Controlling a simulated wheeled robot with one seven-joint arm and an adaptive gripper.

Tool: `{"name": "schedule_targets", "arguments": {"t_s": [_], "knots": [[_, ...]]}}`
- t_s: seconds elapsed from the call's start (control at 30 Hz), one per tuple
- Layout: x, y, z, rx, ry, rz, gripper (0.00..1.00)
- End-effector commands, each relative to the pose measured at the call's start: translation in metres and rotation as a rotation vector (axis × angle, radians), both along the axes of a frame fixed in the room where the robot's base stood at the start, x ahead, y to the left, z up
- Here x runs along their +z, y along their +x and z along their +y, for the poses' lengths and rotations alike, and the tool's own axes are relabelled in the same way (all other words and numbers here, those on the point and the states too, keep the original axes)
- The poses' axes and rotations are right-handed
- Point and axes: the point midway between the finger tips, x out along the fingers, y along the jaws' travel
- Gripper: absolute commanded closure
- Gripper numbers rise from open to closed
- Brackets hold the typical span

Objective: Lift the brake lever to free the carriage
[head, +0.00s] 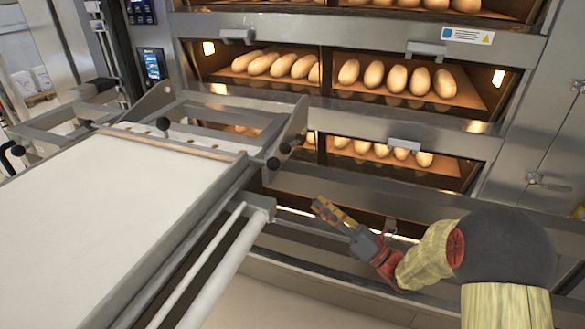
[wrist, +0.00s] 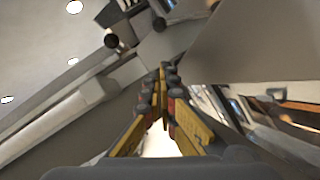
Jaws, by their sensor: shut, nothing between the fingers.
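The carriage (head: 200,196) is a metal loader with a pale flat belt, standing at the left of the head view in front of the ovens. Knobs also show in the wrist view (wrist: 111,41), ahead and left of the fingertips. My gripper (head: 318,203) is right of and below this corner, apart from the knobs. Its yellow and dark fingers are closed together and empty, as the wrist view also shows (wrist: 164,70).
Deck ovens (head: 340,110) with lit chambers and several loaves stand behind my gripper. Metal oven ledges run close behind and below it. A grey rail (head: 235,250) runs along the carriage's right side. Open room lies between that rail and my arm.

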Motion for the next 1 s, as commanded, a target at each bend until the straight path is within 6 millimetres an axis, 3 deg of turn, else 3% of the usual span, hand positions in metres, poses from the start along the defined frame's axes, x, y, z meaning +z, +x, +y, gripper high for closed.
{"name": "schedule_targets", "arguments": {"t_s": [0.37, 0.9, 1.0], "knots": [[0.002, 0.002, 0.005, 0.002, -0.002, -0.002, 1.00], [0.039, 0.051, 0.078, 0.003, -0.003, -0.003, 1.00], [0.052, 0.060, 0.080, 0.001, -0.004, -0.004, 1.00]]}}
